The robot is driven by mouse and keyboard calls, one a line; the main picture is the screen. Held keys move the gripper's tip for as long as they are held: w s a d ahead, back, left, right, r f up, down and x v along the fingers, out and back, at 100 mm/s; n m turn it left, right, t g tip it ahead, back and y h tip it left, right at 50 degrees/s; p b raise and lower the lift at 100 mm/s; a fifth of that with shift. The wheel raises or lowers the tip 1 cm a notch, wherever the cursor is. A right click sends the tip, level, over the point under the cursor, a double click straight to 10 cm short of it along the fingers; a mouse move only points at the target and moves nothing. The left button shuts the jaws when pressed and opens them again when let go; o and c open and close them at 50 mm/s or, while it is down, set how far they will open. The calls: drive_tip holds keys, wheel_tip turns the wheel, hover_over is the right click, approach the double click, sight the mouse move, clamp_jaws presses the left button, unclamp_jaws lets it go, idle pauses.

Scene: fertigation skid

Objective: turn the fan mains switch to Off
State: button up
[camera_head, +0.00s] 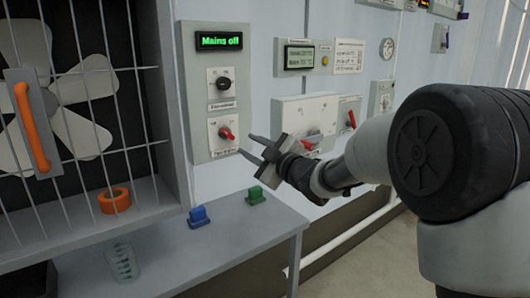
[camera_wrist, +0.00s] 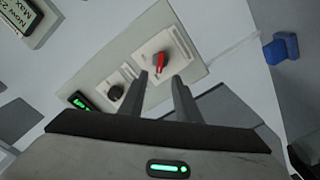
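The label under the red switch is too small to read surely. In the wrist view the red switch (camera_wrist: 159,62) lies just beyond the fingertips and the black knob (camera_wrist: 116,93) is to its left. My gripper (camera_head: 247,144) is open and empty, its fingers pointing at the panel, right of the red switch and apparently apart from it.
A caged fan (camera_head: 75,100) with an orange handle (camera_head: 33,127) is at left. A grey bench (camera_head: 250,228) below holds a blue clip (camera_head: 199,216), a green clip (camera_head: 256,195) and a clear cup (camera_head: 122,263). Other panels with a red-handled switch (camera_head: 310,142) are right.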

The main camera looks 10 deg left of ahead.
drive_tip(key=v, duration=0.6)
drive_tip(key=shift+s+d, duration=0.2)
drive_tip(key=shift+d, duration=0.1)
drive_tip(key=s+d+m+h, duration=0.2)
drive_tip(key=d+m+h, duration=0.2)
drive_tip(key=d, duration=0.4)
drive_tip(key=s+d+r+m+t+h, duration=0.1)
drive_tip(key=s+d+m+h, duration=0.25)
drive_tip(key=d, duration=0.45)
drive_tip(key=s+d+m+h, duration=0.2)
drive_tip(key=d+m+h, duration=0.25)
drive_tip(key=d, duration=0.25)
drive_tip(key=s+d+f+m+g+h, duration=0.1)
drive_tip(key=s+d+f+m+g, duration=0.15)
drive_tip(key=s, duration=0.55)
drive_tip(key=s+d+f+m+g, duration=0.2)
drive_tip(key=s+f, duration=0.1)
drive_tip(key=s, duration=0.5)
drive_tip(key=s+d+f+m+g+h, duration=0.1)
drive_tip(key=s+d+f+m+g, duration=0.15)
drive_tip(key=s, duration=0.55)
wheel_tip(320, 180, up, 26)
drive_tip(key=p, duration=2.6)
drive_tip(key=shift+s+a+f+p, duration=0.15)
drive_tip(key=shift+s+f+p, duration=0.05)
drive_tip(key=shift+s+p, duration=0.2)
